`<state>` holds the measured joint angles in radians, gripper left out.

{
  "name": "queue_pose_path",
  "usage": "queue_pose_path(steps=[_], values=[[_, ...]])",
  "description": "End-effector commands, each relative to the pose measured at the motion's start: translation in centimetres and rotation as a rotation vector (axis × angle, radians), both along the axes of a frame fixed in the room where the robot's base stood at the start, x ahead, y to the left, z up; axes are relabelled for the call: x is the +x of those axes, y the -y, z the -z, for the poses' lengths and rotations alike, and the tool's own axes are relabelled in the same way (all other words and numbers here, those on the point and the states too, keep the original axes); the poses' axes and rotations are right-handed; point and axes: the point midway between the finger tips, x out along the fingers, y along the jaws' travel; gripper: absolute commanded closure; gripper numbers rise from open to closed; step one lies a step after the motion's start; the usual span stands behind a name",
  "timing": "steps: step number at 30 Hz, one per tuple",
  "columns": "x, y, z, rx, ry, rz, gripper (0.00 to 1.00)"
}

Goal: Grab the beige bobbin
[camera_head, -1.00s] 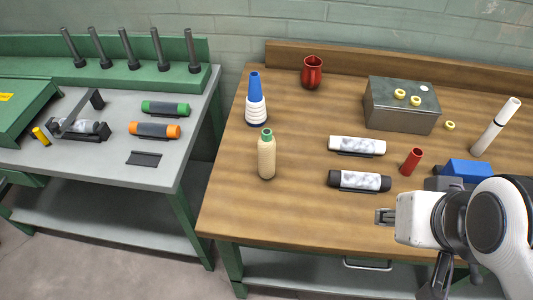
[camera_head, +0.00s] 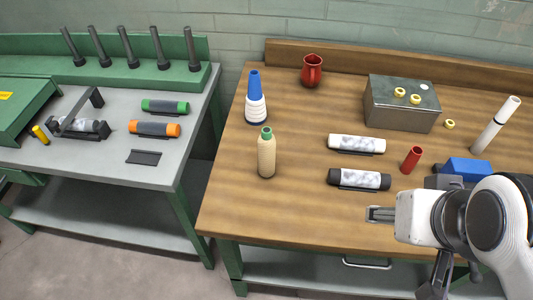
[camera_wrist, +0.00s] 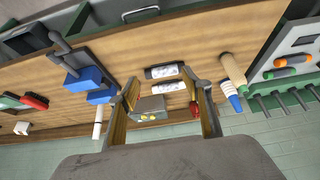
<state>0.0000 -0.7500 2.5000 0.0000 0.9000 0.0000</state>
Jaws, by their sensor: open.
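The beige bobbin (camera_head: 267,157) stands upright on the wooden table, left of centre in the head view, with a green top and dark base. In the wrist view it shows at right (camera_wrist: 232,72), outside the fingers. My gripper (camera_head: 370,214) is at the table's front right in the head view, to the right of the bobbin and nearer the front edge, well apart from it. In the wrist view its two fingers (camera_wrist: 162,100) stand wide apart with nothing held between them.
A blue-and-white bobbin (camera_head: 256,102) stands behind the beige one. White (camera_head: 357,144) and black-ended (camera_head: 359,180) rolls lie on the table to the right, near a red cylinder (camera_head: 411,160). The front-left tabletop is clear.

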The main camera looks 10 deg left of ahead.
Motion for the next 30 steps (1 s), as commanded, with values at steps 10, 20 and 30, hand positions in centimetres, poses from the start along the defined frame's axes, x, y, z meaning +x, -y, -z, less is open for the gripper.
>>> queue_pose_path(steps=[10, 20, 30], values=[[1.6, 0.9, -0.3, -0.033, 0.026, 0.003, 0.51], [9.1, 4.0, -1.6, -0.177, 0.158, -0.025, 0.51], [18.0, 5.5, -2.9, -0.313, 0.320, -0.142, 0.51]])
